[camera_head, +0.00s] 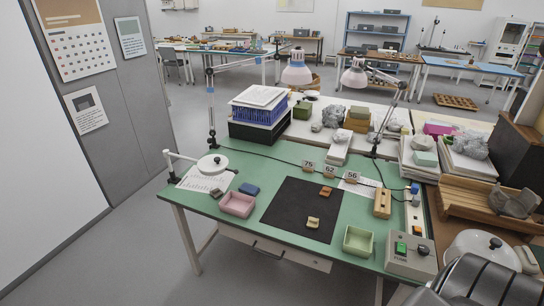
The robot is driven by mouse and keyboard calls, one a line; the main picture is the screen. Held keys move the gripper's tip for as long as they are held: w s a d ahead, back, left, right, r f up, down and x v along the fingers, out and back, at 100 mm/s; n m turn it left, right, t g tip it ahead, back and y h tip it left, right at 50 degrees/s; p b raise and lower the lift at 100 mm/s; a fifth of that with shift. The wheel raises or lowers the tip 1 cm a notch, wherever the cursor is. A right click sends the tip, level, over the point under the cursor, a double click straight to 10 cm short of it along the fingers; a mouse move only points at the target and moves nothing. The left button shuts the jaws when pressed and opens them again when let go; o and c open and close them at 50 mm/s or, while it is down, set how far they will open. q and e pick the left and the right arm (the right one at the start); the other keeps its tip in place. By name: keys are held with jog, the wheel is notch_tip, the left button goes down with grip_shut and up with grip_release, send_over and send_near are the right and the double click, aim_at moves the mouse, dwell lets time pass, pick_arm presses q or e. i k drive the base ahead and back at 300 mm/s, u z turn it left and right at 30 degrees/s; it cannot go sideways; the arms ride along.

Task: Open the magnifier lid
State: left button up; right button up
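The magnifier (212,164) is a white round head on a white jointed arm at the left end of the green workbench. Its top looks covered by a white disc with a small dark spot near the middle, so the lid appears shut. No lens glass shows. The magnifier's arm (182,156) runs from an upright post at the bench's left edge. The head hangs over a printed white sheet (195,180). Neither of my grippers is in view.
A pink tray (238,204), a blue block (249,189) and a grey piece (217,193) lie near the magnifier. A black mat (290,215) holds small sherds. A green tray (358,241) and control box (410,256) stand right. A black chair (475,285) fills the lower right corner.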

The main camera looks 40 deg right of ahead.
aim_at(212, 160)
jog(key=z, duration=0.7)
jog(key=i, duration=0.3)
